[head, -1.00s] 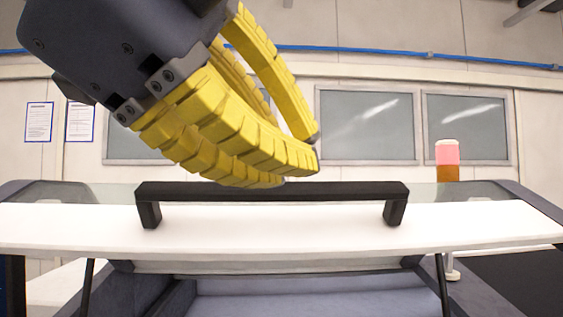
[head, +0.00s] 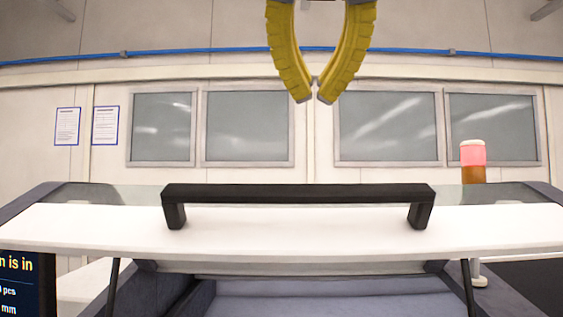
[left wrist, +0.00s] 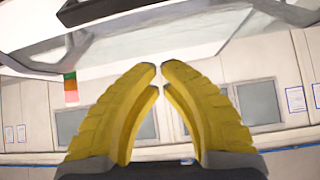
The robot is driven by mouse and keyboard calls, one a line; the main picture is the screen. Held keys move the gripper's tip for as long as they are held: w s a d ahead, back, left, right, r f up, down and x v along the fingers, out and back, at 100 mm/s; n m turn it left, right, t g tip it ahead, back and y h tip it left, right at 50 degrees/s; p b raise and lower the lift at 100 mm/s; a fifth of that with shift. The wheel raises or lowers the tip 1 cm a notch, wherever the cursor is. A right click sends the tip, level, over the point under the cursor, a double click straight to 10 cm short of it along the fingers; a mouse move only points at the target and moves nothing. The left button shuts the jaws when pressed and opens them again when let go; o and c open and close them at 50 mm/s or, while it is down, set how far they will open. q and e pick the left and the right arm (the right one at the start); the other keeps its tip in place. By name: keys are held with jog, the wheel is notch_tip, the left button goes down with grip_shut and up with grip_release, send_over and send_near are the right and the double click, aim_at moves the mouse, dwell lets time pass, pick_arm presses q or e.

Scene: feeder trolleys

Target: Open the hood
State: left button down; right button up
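The hood (head: 320,228) is a white panel with a glass strip behind and a black bar handle (head: 300,194) along its front. It stands raised, with dark struts under both sides and the grey interior showing below. My left gripper (head: 314,98) hangs in the air above and apart from the handle. Its curved yellow fingers are drawn together with almost no gap at the tips and hold nothing. In the left wrist view its tips (left wrist: 158,68) also nearly meet, with part of the hood (left wrist: 130,50) across the top. My right gripper is not in view.
A signal lamp (head: 473,162) stands behind the hood at the right. A dark screen (head: 20,285) is at the lower left. The back wall has windows (head: 387,127) and paper notices. The air around my left gripper is free.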

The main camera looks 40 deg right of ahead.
pick_arm(q)
jog(key=n, duration=0.1)
send_over(310, 226)
jog(key=w+d, duration=0.2)
notch_tip(310, 226, down, 7)
jog(key=shift+w+r, duration=0.15)
jog(key=shift+r, duration=0.05)
jog(key=shift+w+d+f, duration=0.1)
jog(key=shift+d+f, duration=0.05)
jog(key=shift+f, duration=0.15)
jog(key=shift+s+a+f, duration=0.4)
jog(key=shift+s+a, duration=0.2)
jog(key=shift+s+a+f, duration=0.35)
jog(key=shift+s+a, duration=0.2)
jog(key=shift+s, duration=0.05)
jog(key=shift+f, duration=0.1)
